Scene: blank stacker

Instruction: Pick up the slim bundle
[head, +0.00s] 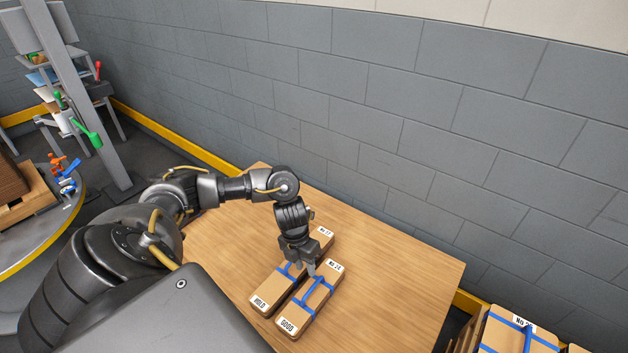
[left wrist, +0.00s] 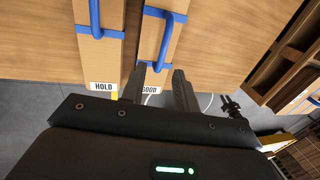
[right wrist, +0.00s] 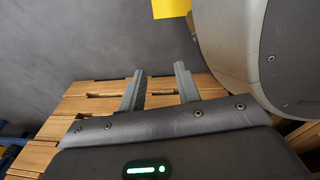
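Two brown bundles with blue straps and handles lie side by side on the wooden table. The left one, labelled HOLD (head: 265,293), also shows in the left wrist view (left wrist: 93,58). The right one, labelled GOOD (head: 294,318), also shows in the left wrist view (left wrist: 182,32). I cannot tell surely which is slimmer. My left gripper (head: 299,268) is above the bundles and hides part of them. Its fingers (left wrist: 160,82) are apart and empty, with the GOOD bundle's blue handle (left wrist: 164,40) just beyond them. My right gripper (right wrist: 160,80) is open and empty, away from the table.
The table (head: 400,270) is bare to the right of the bundles. A grey block wall (head: 400,130) stands behind it. Another strapped bundle (head: 495,338) shows at the lower right. A round platform (head: 60,225) is at the left. A slatted wooden pallet (right wrist: 70,125) lies below my right gripper.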

